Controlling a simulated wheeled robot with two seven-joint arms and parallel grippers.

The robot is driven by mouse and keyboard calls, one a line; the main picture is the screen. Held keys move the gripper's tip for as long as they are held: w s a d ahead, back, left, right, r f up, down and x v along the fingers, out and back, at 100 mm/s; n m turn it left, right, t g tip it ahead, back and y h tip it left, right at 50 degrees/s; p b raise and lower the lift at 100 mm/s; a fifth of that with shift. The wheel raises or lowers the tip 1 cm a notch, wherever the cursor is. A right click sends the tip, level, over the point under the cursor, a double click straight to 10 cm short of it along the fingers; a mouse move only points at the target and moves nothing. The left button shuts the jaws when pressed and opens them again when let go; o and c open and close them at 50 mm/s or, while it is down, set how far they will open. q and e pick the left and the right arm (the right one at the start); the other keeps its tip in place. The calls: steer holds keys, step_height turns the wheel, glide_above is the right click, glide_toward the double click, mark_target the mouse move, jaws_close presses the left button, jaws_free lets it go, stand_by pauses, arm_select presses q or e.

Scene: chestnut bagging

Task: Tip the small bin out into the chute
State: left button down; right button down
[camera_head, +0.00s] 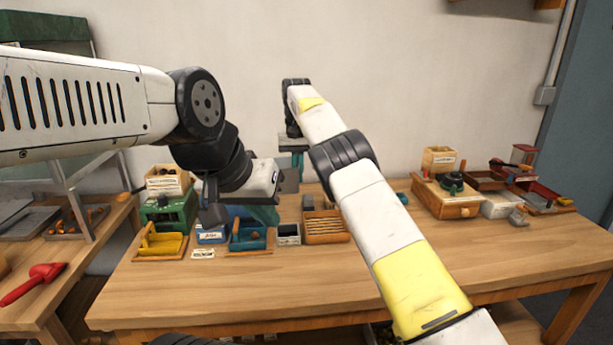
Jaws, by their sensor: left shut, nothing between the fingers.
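My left gripper (212,216) is a dark shape at the end of the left arm, low over the back left of the wooden table. It is shut and empty, just above a small blue bin (212,237) with a white label. A small teal bin (249,242) in a wooden tray stands right of it. I cannot tell which is the task's small bin. My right gripper (293,133) is higher, at the end of the raised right arm, by the wall; its fingers are unclear. A teal stand with a grey top (293,142) is behind, partly hidden; I cannot tell whether it is the chute.
A yellow scoop-like bin (162,243) and green box (170,212) stand at the table's left. A slatted wooden tray (326,228) is near the middle; wooden boxes (447,198) are at right. The front (250,295) is clear. A red tool (33,284) lies on the left bench.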

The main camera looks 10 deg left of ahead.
steer(key=s+d+r, duration=0.1)
steer(key=s+r, duration=0.4)
steer(key=r, duration=0.1)
steer(key=shift+s+r, duration=0.2)
steer(key=shift+s, duration=0.1)
steer(key=shift+d, duration=0.15)
